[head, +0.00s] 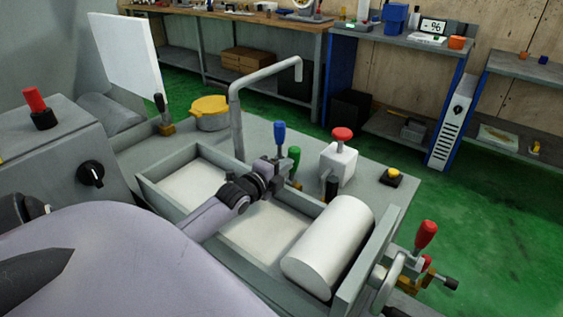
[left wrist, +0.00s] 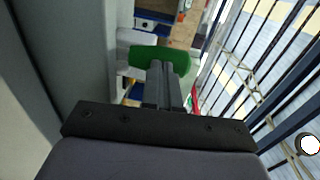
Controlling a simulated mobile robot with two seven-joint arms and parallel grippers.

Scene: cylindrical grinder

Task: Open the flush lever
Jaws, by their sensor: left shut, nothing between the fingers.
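No label shows which handle is the flush lever. A green-handled lever (head: 294,155) stands on the grey machine top, with a blue-handled lever (head: 279,138) just left of it. My left gripper (head: 282,178) is shut and empty, close beside the base of these two levers. In the left wrist view the shut fingertips (left wrist: 163,72) point at the green handle (left wrist: 160,58), which lies across just beyond them. I cannot tell whether they touch it. The lower parts of both levers are partly hidden by the gripper. My right gripper is not in view.
A white box with a red knob (head: 342,134) and a yellow button (head: 393,173) stand to the right. A bent grey pipe (head: 235,115) rises behind my wrist. A white cylinder (head: 328,245) lies at the tray's right end. A black-handled lever (head: 160,104) stands at left.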

